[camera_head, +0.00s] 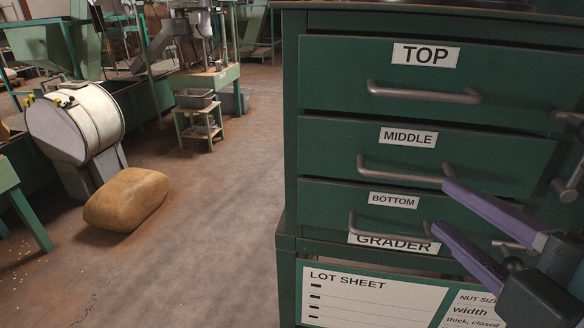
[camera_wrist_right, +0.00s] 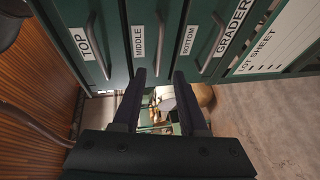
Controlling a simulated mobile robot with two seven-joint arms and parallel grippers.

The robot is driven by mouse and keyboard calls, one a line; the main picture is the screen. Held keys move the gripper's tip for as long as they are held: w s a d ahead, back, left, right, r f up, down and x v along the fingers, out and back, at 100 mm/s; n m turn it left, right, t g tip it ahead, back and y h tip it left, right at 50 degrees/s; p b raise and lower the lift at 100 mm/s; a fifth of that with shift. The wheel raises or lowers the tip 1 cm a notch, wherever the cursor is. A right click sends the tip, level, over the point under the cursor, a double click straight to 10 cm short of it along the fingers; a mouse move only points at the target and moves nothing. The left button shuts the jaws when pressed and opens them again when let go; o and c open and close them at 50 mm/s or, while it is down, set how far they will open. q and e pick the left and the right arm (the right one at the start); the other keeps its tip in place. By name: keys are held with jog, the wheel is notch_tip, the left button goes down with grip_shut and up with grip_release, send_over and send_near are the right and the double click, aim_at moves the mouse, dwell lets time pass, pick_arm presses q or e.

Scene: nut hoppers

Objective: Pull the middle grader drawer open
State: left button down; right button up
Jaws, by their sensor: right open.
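The green cabinet has drawers labelled TOP, MIDDLE and BOTTOM. The middle drawer (camera_head: 500,162) looks shut, with its front in line with the others. Its grey bar handle (camera_head: 400,174) runs along the front below the MIDDLE label. My right gripper (camera_head: 442,208) is open and comes in from the right, its upper fingertip overlapping the handle's right end. In the right wrist view my fingers (camera_wrist_right: 160,75) point at the cabinet, and the middle handle (camera_wrist_right: 160,40) lines up with the gap between them. I cannot tell whether they touch it. My left gripper is not in view.
The top drawer handle (camera_head: 424,93) is above and the bottom drawer handle (camera_head: 385,230) below, near my lower finger. A lot sheet (camera_head: 365,297) is on the cabinet's lower front. A brown sack (camera_head: 126,199) lies on the floor at left; the floor beside the cabinet is clear.

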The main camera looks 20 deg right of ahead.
aim_at(410, 180)
jog(key=p+x, duration=0.1)
jog(key=x, duration=0.8)
jog(key=shift+w+d, duration=0.15)
jog(key=shift+w, duration=0.2)
jog(key=shift+c, duration=0.4)
grip_shut()
jog(key=shift+f, duration=0.1)
dwell(0.5)
